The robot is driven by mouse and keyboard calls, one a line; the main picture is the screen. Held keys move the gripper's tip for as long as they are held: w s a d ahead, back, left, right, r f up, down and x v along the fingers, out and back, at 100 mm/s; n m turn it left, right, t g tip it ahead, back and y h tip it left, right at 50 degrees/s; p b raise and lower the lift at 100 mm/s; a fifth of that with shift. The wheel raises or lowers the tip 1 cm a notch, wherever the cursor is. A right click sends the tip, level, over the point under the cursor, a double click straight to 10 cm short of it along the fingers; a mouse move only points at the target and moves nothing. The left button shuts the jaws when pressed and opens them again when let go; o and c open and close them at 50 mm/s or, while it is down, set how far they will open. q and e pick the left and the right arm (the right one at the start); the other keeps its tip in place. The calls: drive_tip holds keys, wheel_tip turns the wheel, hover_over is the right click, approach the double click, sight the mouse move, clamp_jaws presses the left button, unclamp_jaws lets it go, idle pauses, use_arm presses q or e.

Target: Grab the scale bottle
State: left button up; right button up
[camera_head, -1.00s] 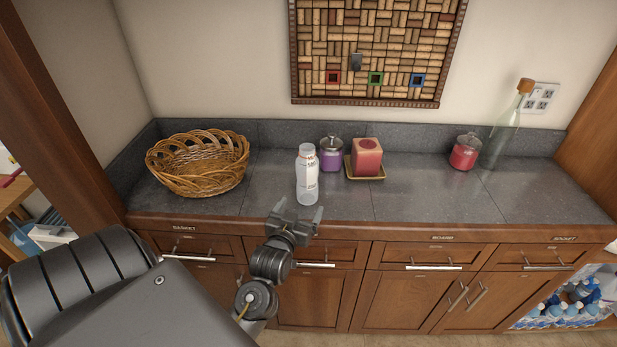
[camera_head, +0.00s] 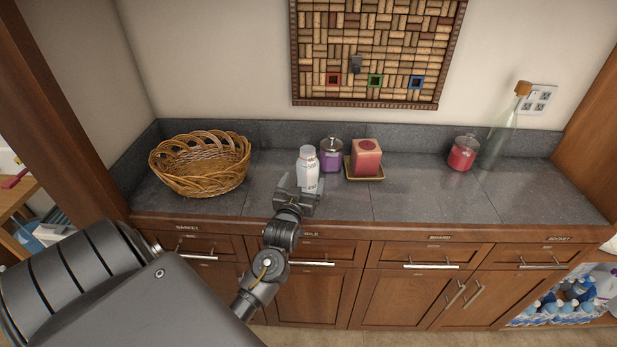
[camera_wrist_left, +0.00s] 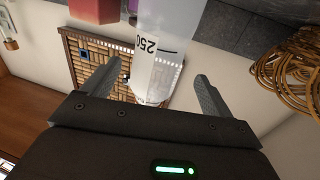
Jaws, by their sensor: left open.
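The scale bottle (camera_head: 308,167) is a clear plastic bottle with a white cap and printed marks. It stands upright on the grey counter (camera_head: 421,202), near its front edge. My left gripper (camera_head: 298,186) is open at the bottle, and its fingers hide the bottle's lower part in the head view. In the left wrist view, the bottle (camera_wrist_left: 165,55) shows a "250" mark and lies between the two spread fingers of the gripper (camera_wrist_left: 152,88). I cannot tell whether a finger touches it. My right gripper is not in view.
A wicker basket (camera_head: 200,165) stands left of the bottle. A purple jar (camera_head: 331,157) and a red candle (camera_head: 366,158) on a dish stand close behind it to the right. A red jar (camera_head: 463,153) and a tall glass bottle (camera_head: 501,130) stand far right.

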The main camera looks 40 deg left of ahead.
sight(305, 179)
use_arm(q)
drive_tip(key=p+x, duration=0.1)
drive_tip(key=x, duration=0.3)
drive_tip(key=shift+w+d+r, duration=0.1)
drive_tip(key=shift+w, duration=0.15)
drive_tip(key=shift+s, duration=0.1)
drive_tip(key=shift+c, duration=0.5)
drive_tip(key=c, duration=0.9)
drive_tip(key=shift+c, duration=0.4)
drive_tip(key=shift+r, duration=0.15)
